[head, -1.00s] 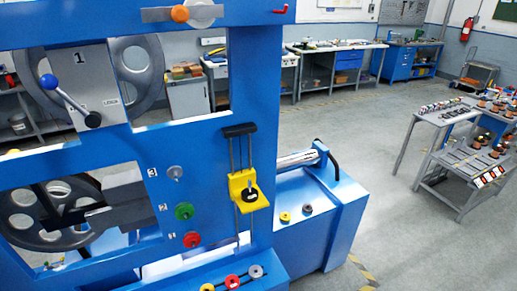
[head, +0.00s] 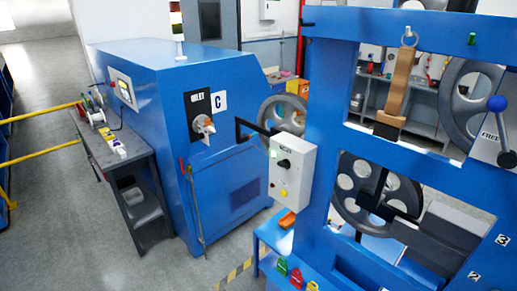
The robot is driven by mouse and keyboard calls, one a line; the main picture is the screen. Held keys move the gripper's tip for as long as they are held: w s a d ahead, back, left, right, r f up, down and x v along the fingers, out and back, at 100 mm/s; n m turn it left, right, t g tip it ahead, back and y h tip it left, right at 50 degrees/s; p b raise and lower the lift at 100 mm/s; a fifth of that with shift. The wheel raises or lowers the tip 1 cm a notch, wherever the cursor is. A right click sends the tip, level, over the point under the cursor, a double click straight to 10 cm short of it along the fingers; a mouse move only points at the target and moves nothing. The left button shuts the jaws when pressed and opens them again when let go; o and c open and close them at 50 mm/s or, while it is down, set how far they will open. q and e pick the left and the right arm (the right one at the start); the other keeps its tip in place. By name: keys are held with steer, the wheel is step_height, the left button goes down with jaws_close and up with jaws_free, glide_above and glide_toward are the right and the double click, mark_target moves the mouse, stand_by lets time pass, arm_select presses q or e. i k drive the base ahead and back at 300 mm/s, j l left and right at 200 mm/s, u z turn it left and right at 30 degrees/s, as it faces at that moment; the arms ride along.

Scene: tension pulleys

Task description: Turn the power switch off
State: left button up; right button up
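A blue machine cabinet (head: 215,68) stands left of centre in the head view. On its front, a black plate (head: 197,102) carries a rotary switch with an orange and grey handle (head: 204,126), beside a white label with the letter C (head: 220,103). A grey control box (head: 291,172) hangs on an arm right of it, with a black knob (head: 284,163), a green light (head: 273,153) and a yellow button (head: 283,193). The print is too small to tell which is the power switch. Neither gripper is in view.
A blue frame with wheels (head: 318,105) fills the right side. A grey side table (head: 140,165) with spools stands left of the cabinet, near yellow rails (head: 40,115). A low blue bench (head: 268,235) stands below the control box. Floor at lower left is clear.

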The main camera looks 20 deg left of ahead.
mark_target(285, 164)
steer(key=u, duration=0.3)
steer(key=i+j, duration=0.35)
steer(key=i+j+z, duration=0.1)
steer(key=i+j, duration=0.25)
steer(key=j, duration=0.25)
steer(key=i+j, duration=0.3)
steer(key=j, duration=0.15)
steer(key=i+j+z, duration=0.1)
steer(key=i+j, duration=0.25)
steer(key=j, duration=0.15)
